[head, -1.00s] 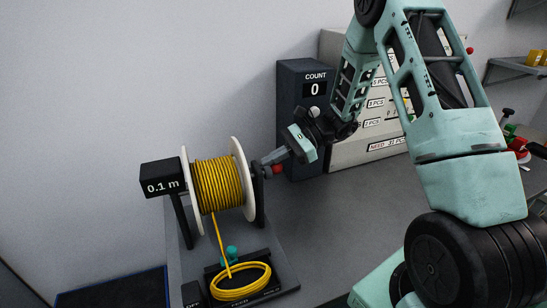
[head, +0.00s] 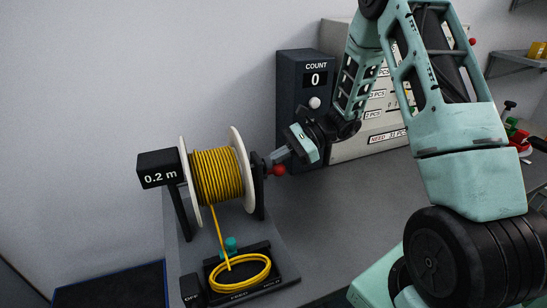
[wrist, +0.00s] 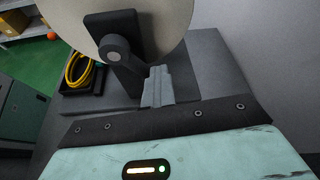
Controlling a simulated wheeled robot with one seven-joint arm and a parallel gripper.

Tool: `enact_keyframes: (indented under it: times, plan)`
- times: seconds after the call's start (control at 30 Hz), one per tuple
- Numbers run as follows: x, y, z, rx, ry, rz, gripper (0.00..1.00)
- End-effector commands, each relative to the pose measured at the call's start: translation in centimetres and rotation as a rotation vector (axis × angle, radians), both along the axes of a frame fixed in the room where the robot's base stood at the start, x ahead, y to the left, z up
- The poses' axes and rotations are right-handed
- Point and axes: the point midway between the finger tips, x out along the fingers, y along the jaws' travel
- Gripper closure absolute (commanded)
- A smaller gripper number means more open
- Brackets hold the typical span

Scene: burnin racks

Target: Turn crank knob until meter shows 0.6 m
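A spool of yellow cable (head: 216,176) with white flanges stands on a dark stand. The black meter (head: 157,168) at its left reads 0.2 m. The red crank knob (head: 277,170) is at the spool's right side. My gripper (head: 280,155) is at the crank, its grey fingers just above the knob in the head view. In the wrist view the fingers (wrist: 158,86) look closed together beside the dark crank arm (wrist: 128,65). The knob is hidden there, and no red shows between the fingers. I cannot tell whether they touch it.
A yellow cable coil (head: 240,272) lies in a black tray in front of the spool, with a teal piece (head: 231,244) behind it. A dark counter box (head: 303,105) reading 0 stands behind my gripper. The grey table is clear to the right of the stand.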

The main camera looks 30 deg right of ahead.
Motion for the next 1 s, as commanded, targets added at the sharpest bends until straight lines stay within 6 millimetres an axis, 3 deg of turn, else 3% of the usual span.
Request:
enact_keyframes:
  times: [0.03,0.53,1.0]
  plan:
    - [-0.1,0.8,0.2,0.013,0.0,0.014,1.0]
    - [-2.4,1.1,-0.7,0.014,0.0,0.015,1.0]
    - [-2.9,0.8,-0.7,0.007,0.0,0.006,1.0]
